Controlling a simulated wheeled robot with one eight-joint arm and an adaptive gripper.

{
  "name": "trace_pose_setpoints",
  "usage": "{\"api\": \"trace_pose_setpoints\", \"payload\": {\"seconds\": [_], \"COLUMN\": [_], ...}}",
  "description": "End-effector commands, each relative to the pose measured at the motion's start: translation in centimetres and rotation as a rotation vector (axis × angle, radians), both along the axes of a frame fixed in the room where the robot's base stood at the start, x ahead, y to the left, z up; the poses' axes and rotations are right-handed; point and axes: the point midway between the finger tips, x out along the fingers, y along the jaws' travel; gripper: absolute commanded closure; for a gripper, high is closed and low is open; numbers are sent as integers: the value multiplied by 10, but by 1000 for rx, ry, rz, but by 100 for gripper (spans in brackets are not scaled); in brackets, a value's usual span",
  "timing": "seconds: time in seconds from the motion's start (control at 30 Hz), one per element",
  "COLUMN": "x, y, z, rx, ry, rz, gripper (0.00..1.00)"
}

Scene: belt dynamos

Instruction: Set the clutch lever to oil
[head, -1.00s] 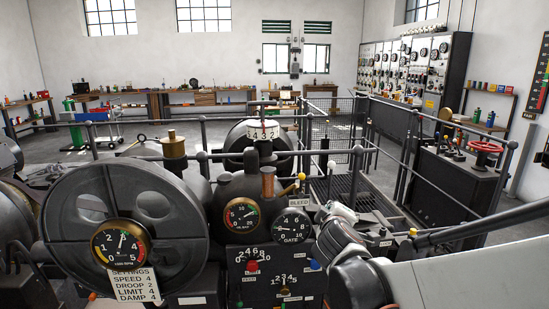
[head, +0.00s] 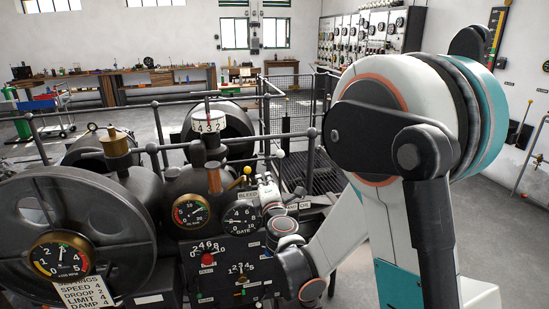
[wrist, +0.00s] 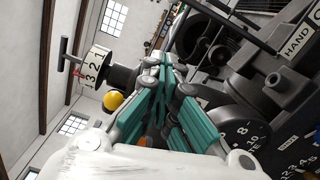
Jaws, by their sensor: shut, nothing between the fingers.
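My gripper (head: 268,190) is over the right part of the machine, beside the yellow knob. In the wrist view its teal fingers (wrist: 163,75) are together with nothing between them. A plate (wrist: 299,38) at the upper right of the wrist view reads HAND, with more lettering cut off. A dark rod (wrist: 228,22) and dark machine blocks lie near that plate. I cannot tell which part is the clutch lever; my gripper and arm cover some of this area in the head view.
A yellow knob (wrist: 113,101) and a numbered drum (wrist: 97,66) are close to my fingers. The gate dial (head: 240,219), pressure dial (head: 191,211) and red knob (head: 207,260) are on the machine front. Railings (head: 160,148) run behind.

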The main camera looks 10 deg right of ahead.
Motion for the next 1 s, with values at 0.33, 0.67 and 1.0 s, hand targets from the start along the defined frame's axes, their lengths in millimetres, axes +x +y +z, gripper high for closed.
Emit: {"api": "trace_pose_setpoints", "payload": {"seconds": [0.33,0.67,1.0], "x": [3,52,103], "y": [0,-3,-21], "z": [0,-1,3], "rx": [2,2,2], "ry": [0,0,-3], "rz": [-1,-1,-3], "gripper": [100,100,100]}}
